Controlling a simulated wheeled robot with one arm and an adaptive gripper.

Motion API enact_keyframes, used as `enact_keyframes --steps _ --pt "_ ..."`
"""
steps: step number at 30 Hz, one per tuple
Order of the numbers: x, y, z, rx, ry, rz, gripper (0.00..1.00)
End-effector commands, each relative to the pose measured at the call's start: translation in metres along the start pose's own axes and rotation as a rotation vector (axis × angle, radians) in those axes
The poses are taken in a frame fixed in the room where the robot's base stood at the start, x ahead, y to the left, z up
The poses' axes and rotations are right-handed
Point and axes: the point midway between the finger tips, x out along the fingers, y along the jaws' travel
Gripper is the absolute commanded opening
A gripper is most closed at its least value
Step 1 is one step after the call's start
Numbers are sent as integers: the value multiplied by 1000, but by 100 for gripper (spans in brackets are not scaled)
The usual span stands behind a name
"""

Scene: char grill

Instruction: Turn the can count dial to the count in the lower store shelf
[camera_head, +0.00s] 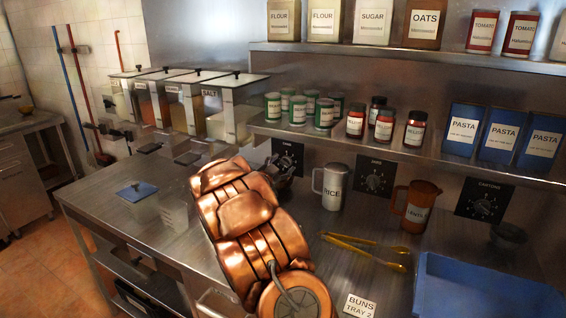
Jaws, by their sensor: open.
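A black dial plate (290,150) is on the back wall below the shelf, under the green cans; its small label is hard to read. My copper arm reaches up from the bottom. My dark gripper (285,176) is open at the lower part of this plate, covering most of the dial, so its pointer is hidden; I cannot tell whether the fingers touch the knob. Several green cans (297,111) stand in two rows on the left of the lower store shelf (340,142); the rear ones are partly hidden.
Two more dial plates, the middle one (374,180) and the cartons one (482,201), are to the right. A rice mug (332,188), a brown jug (415,208), yellow tongs (365,245) and a blue tray (485,285) occupy the counter. Red jars and pasta boxes share the lower shelf.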

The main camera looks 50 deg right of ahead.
Motion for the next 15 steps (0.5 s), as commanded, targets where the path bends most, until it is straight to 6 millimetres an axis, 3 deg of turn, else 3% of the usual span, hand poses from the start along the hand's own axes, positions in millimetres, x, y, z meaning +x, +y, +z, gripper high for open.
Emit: enact_keyframes --steps 6,15 --pt "11 0 0 -2 -2 0 61" --pt "11 0 1 -2 -2 0 60"
